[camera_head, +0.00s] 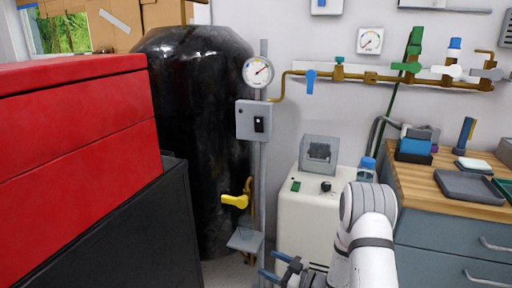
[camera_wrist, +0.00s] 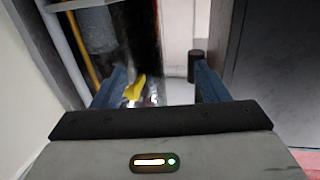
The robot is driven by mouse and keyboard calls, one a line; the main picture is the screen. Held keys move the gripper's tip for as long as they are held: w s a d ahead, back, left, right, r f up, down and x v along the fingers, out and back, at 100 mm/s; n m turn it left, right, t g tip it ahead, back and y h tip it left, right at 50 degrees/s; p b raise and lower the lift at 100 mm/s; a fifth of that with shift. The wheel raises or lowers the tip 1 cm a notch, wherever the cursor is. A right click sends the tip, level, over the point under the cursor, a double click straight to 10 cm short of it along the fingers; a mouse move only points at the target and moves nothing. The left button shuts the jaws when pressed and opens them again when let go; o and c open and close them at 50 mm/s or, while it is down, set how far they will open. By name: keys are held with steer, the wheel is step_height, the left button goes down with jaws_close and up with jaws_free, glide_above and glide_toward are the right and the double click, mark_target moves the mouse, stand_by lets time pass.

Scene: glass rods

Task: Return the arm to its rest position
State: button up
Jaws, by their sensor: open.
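My gripper (camera_head: 279,267) is at the bottom of the head view, with blue fingers apart and nothing visible between them. My white arm (camera_head: 367,245) rises beside it on the right. In the wrist view my gripper (camera_wrist: 160,92) also shows two blue fingers spread wide. A yellow lever (camera_head: 236,201) is on the pipe in front of the black tank, above and left of my gripper. It also shows in the wrist view as a yellow shape (camera_wrist: 135,88) beyond the left finger, apart from the gripper as far as I can tell.
A large black tank (camera_head: 205,120) stands behind a red cabinet (camera_head: 80,130) at the left. A grey post carries a gauge (camera_head: 258,71) and switch box (camera_head: 253,120). A white unit (camera_head: 307,215) stands close behind my arm. A wooden bench (camera_head: 435,190) is at the right.

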steer(key=d+r+m+t+h+p, duration=0.1)
steer(key=d+r+m+h+p, duration=0.2)
steer(key=d+r+h+p, duration=0.75)
steer(key=r+m+h+p, duration=0.25)
steer(key=r+p, duration=0.25)
steer(key=r, duration=1.3)
steer(key=s+d+r+m+g+h+p, duration=0.35)
steer(key=s+r+p, duration=0.35)
steer(key=s+r, duration=0.55)
steer(key=s+a+r+m+g+p, duration=0.1)
steer(key=s+a+r+g+p, duration=0.1)
steer(key=s, duration=0.6)
steer(key=s+a+r+m+g+y+p, duration=0.1)
steer(key=s+a+r+g+p, duration=0.1)
steer(key=s+r+p, duration=0.2)
steer(key=s+r, duration=0.3)
steer(key=s, duration=0.1)
steer(key=shift+s+a+m, duration=0.3)
